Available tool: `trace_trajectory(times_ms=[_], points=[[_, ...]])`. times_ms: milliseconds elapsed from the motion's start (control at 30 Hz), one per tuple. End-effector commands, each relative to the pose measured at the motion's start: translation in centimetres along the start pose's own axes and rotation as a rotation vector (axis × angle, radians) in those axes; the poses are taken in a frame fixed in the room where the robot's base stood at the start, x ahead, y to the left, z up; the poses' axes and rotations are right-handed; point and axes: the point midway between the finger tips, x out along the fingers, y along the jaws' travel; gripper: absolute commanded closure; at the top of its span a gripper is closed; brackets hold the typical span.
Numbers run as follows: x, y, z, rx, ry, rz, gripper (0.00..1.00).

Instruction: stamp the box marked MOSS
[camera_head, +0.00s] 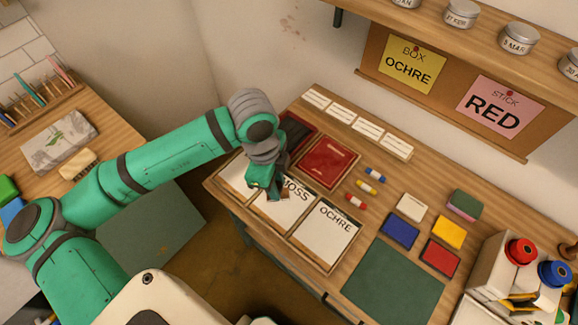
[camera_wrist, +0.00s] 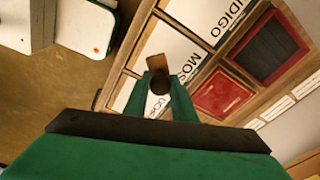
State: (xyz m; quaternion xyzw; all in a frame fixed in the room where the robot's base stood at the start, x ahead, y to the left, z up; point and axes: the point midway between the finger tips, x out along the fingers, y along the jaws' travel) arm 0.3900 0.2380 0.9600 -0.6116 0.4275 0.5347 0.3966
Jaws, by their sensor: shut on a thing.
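The box marked MOSS (camera_head: 289,211) is the middle one of three white-topped boxes at the table's front left. The wrist view also shows its lettered top (camera_wrist: 170,42). My gripper (camera_head: 268,190) is over the MOSS box's left part. It is shut on a wooden stamp (camera_wrist: 157,63), with the dark round knob (camera_wrist: 160,84) between the fingers. Whether the stamp touches the box is unclear. The box marked OCHRE (camera_head: 327,236) is to its right and the box marked INDIGO (camera_wrist: 205,20) on its other side. My gripper hides part of the MOSS lettering.
A red pad (camera_head: 327,162) and a dark pad (camera_wrist: 268,50) lie behind the boxes. Small coloured sticks (camera_head: 365,187), coloured blocks (camera_head: 400,231) and a green mat (camera_head: 393,285) are to the right. Wall notes read BOX OCHRE (camera_head: 411,64) and STICK RED (camera_head: 500,106).

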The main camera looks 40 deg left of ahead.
Motion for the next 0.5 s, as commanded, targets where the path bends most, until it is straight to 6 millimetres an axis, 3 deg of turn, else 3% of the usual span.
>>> trace_trajectory(times_ms=[233, 500], points=[[0.6, 0.3, 0.2, 0.008, 0.000, 0.003, 0.91], [3.2, 0.4, 0.5, 0.008, 0.000, 0.003, 0.91]])
